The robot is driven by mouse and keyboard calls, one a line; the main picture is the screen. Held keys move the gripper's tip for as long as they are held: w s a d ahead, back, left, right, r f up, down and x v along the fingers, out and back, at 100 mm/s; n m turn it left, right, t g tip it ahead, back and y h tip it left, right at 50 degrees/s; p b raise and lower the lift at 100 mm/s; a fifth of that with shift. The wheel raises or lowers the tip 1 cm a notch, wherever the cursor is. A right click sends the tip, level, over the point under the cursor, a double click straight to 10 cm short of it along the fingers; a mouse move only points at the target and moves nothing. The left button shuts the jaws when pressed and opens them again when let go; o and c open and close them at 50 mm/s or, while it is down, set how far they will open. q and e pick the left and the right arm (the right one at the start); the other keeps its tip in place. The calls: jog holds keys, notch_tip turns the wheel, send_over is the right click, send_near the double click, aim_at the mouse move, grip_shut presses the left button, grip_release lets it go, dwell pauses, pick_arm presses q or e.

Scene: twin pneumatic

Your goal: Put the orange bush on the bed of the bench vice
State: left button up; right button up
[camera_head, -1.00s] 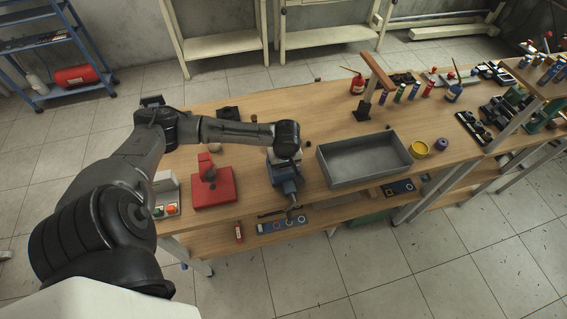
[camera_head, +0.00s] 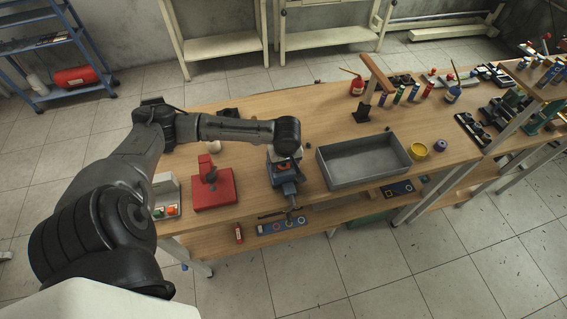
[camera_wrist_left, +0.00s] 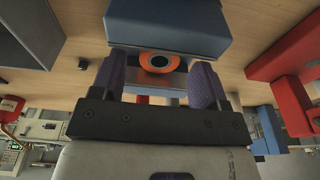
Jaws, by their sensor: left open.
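The orange bush (camera_wrist_left: 157,62), a ring with a dark hole, sits at the blue bench vice (camera_wrist_left: 170,27), beside its blue body and above a grey metal strip in the left wrist view. The vice also shows in the head view (camera_head: 286,189), at the front of the bench. My left gripper (camera_wrist_left: 158,75) is open, with one finger on each side of the bush and a visible gap to both. In the head view, my left wrist is over the back of the vice and hides part of it. My right gripper is not in view.
A red press-like tool (camera_head: 213,190) stands left of the vice. A grey metal tray (camera_head: 362,163) is close on its right, with a yellow cup (camera_head: 419,150) beyond. The wooden bench top (camera_head: 262,105) is clear behind the vice.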

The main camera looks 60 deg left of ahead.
pick_arm(q)
notch_tip(320, 180, up, 10)
jog(key=d+p, duration=0.1)
jog(key=shift+d+f+p, duration=0.2)
jog(key=shift+f+p, duration=0.05)
jog(key=shift+p, duration=0.05)
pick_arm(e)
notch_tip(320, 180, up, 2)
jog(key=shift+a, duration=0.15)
pick_arm(q)
jog(key=shift+s, duration=0.1)
